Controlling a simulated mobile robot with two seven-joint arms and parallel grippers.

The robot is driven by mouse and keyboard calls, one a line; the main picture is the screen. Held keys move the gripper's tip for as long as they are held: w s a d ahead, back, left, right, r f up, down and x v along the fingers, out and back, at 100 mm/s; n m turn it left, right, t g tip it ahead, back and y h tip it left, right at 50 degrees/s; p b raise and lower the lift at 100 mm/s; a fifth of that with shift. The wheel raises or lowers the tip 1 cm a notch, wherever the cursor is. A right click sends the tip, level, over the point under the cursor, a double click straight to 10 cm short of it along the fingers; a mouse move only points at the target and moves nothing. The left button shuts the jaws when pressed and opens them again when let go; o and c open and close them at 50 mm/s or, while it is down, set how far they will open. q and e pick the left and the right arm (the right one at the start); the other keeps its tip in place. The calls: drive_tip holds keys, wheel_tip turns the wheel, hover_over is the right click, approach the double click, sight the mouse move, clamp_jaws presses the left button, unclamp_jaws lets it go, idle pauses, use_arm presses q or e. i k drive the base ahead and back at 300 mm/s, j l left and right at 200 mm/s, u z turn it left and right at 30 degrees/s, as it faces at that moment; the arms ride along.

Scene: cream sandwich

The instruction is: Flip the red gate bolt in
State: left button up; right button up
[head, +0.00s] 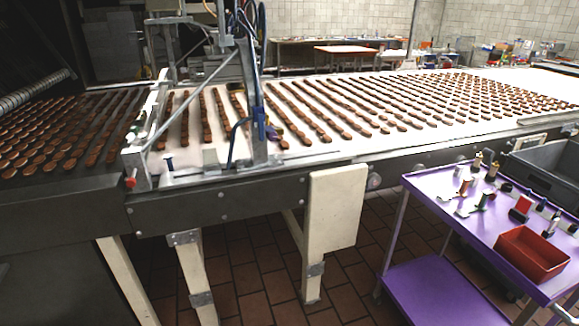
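A small red bolt handle (131,179) shows at the front left corner of the conveyor, at the near end of a pale metal gate bar (153,116) that crosses the belt. The handle is small here, and I cannot tell which way the bolt is turned. Neither of my grippers is in this view.
The conveyor belt (430,118) carries long rows of brown biscuits. A metal frame with blue cables (250,90) stands over it, right of the gate. A purple cart (425,182) with tools and a red bin (530,254) stands at right. Tiled floor (345,270) is open between.

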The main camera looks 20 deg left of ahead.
sight(131, 182)
drive_tip(key=u, duration=1.6)
